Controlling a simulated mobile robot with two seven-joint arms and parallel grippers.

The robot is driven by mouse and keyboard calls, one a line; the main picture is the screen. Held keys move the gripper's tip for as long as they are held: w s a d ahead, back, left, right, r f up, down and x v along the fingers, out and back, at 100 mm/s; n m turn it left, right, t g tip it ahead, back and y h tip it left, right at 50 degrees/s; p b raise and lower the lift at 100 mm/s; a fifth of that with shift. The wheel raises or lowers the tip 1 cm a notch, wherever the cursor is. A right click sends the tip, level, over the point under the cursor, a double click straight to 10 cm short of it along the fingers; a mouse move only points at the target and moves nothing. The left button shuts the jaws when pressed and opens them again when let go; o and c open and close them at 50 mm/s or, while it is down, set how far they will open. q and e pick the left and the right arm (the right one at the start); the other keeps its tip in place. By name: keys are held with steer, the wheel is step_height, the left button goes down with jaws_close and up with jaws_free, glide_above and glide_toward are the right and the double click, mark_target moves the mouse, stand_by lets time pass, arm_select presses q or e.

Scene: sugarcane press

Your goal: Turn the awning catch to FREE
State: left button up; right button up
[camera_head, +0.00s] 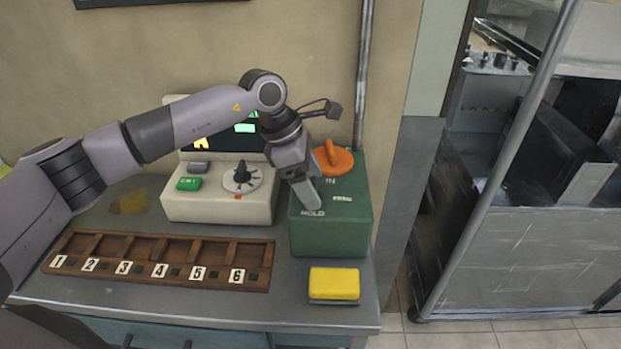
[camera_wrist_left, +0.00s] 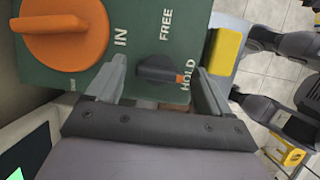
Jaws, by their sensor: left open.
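The awning catch is a small dark knob (camera_wrist_left: 155,70) on the green box (camera_head: 330,235). Its orange-marked end points at the HOLD label, and the FREE label is printed to one side of it. My left gripper (camera_wrist_left: 160,68) is open, with one finger on each side of the catch; I cannot tell whether either finger touches it. In the head view my left gripper (camera_head: 307,193) comes down over the green box and hides the catch. My right gripper is not in view.
A large orange knob (camera_head: 334,160) stands close beside the catch, with an IN label near it. A cream console (camera_head: 205,207) with a dial is left of the box. A yellow block (camera_head: 334,284) and a numbered wooden rack (camera_head: 160,248) lie in front.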

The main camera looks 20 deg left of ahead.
arm_select(q)
steer(key=c, duration=1)
steer(key=shift+c, duration=0.2)
